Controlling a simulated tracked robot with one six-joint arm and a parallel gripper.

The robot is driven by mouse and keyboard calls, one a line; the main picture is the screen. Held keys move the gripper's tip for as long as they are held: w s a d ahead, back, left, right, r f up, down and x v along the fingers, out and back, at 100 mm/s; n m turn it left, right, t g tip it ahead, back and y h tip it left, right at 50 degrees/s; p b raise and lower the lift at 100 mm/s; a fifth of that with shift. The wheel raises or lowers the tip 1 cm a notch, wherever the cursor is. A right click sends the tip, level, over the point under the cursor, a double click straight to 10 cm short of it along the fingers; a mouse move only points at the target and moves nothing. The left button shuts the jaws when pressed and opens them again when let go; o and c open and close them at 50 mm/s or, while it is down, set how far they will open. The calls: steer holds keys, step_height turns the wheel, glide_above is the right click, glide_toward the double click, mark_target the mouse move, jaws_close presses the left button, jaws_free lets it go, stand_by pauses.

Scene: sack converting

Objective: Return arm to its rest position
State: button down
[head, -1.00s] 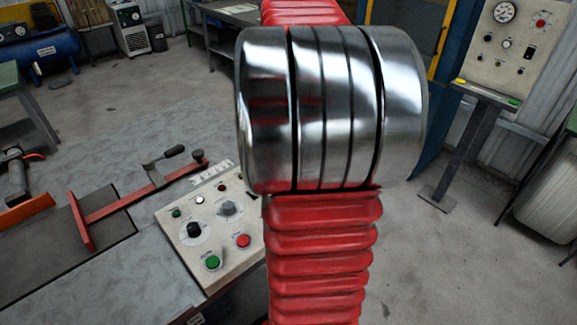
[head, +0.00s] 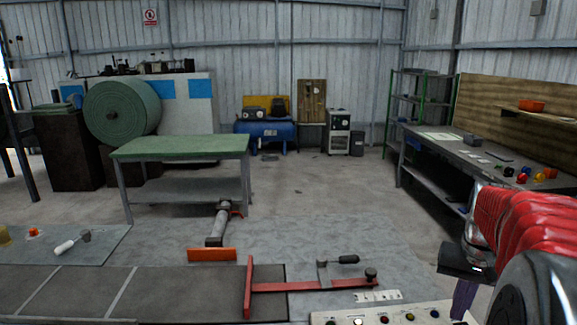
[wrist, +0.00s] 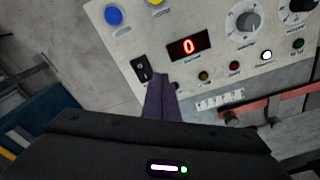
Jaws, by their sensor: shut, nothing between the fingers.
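My gripper (head: 463,300) is at the lower right of the head view, beside my red-sleeved arm. Its purple fingers point down, near the right end of the cream control panel (head: 395,314). In the wrist view the fingers of my gripper (wrist: 160,90) are together and empty. Their tips overlap the lower edge of the panel (wrist: 200,45) in the picture, beside a black rocker switch (wrist: 143,70). I cannot tell how far the tips are from the panel. A red display (wrist: 188,46) on the panel reads 0.
A green-topped table (head: 182,147) stands farther back. A grey workbench (head: 470,155) stands at the right.

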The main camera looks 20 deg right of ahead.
steer(key=a+n, duration=0.1)
steer(key=a, duration=0.4)
steer(key=a+n+t, duration=0.1)
steer(key=a, duration=0.5)
steer(key=w+a+n+t, duration=0.1)
steer(key=a, duration=0.4)
steer(key=shift+a+f+h, duration=0.2)
steer(key=shift+a+h, duration=0.05)
steer(key=shift+h, duration=0.15)
steer(key=s+a+n, duration=0.1)
steer(key=a, duration=0.3)
steer(key=s+a+n+t, duration=0.1)
steer(key=a, duration=0.3)
steer(key=a+n+t, duration=0.1)
steer(key=a+n, duration=0.1)
steer(key=a, duration=0.2)
steer(key=shift+s+a+f+y, duration=0.1)
steer(key=shift+s+y, duration=0.3)
steer(key=shift+n+t+y, duration=0.4)
steer(key=shift+n+t, duration=0.1)
steer(key=shift+n, duration=0.4)
steer(key=a, duration=0.1)
steer(key=a+r, duration=0.1)
steer(key=a, duration=0.2)
steer(key=shift+s+a+r, duration=0.1)
steer(key=shift+s+r, duration=0.25)
